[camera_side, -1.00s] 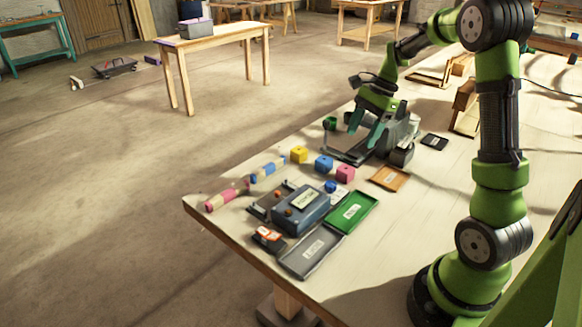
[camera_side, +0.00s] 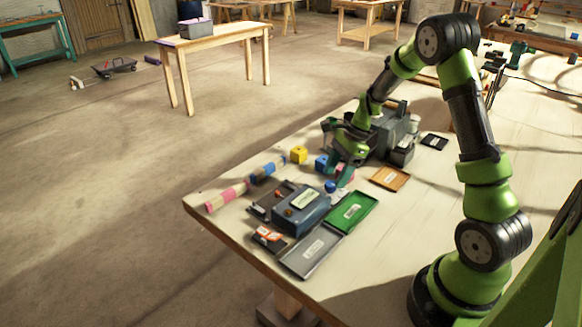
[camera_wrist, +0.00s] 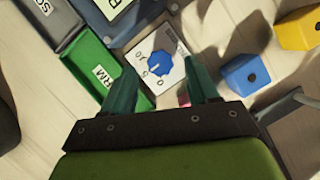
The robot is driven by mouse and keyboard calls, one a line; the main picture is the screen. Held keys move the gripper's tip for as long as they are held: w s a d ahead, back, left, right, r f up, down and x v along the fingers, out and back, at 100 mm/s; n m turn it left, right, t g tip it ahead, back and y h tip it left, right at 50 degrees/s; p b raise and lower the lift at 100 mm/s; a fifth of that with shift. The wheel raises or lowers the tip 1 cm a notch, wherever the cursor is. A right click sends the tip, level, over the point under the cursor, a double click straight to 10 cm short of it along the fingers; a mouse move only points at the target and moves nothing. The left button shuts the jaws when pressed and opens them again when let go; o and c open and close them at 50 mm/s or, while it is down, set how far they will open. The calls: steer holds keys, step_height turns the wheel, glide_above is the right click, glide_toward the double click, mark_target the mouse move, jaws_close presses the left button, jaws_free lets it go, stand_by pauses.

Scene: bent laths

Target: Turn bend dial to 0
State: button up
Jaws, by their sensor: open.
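The bend dial (camera_wrist: 160,64) is a blue knob on a white plate marked with numbers, among them 0 and 5. In the side view the blue dial (camera_side: 330,186) sits beside the blue-grey box, near the green tray. My gripper (camera_wrist: 160,82) is open and empty, its two teal fingers pointing toward the dial plate, one on each side of the picture's middle. In the side view my gripper (camera_side: 338,180) is low over the table beside the dial. I cannot tell exactly which number the knob points to.
The green tray (camera_side: 353,212) and grey tray (camera_side: 312,250) lie near the blue-grey box (camera_side: 300,212). A yellow cube (camera_side: 299,154) and blue cube (camera_side: 321,163) stand close to my gripper. A pink cube (camera_wrist: 184,98) is mostly hidden. An orange tray (camera_side: 390,178) lies to the right.

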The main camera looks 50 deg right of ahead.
mark_target(330, 188)
steer(key=shift+x, duration=1.25)
steer(key=c, duration=1)
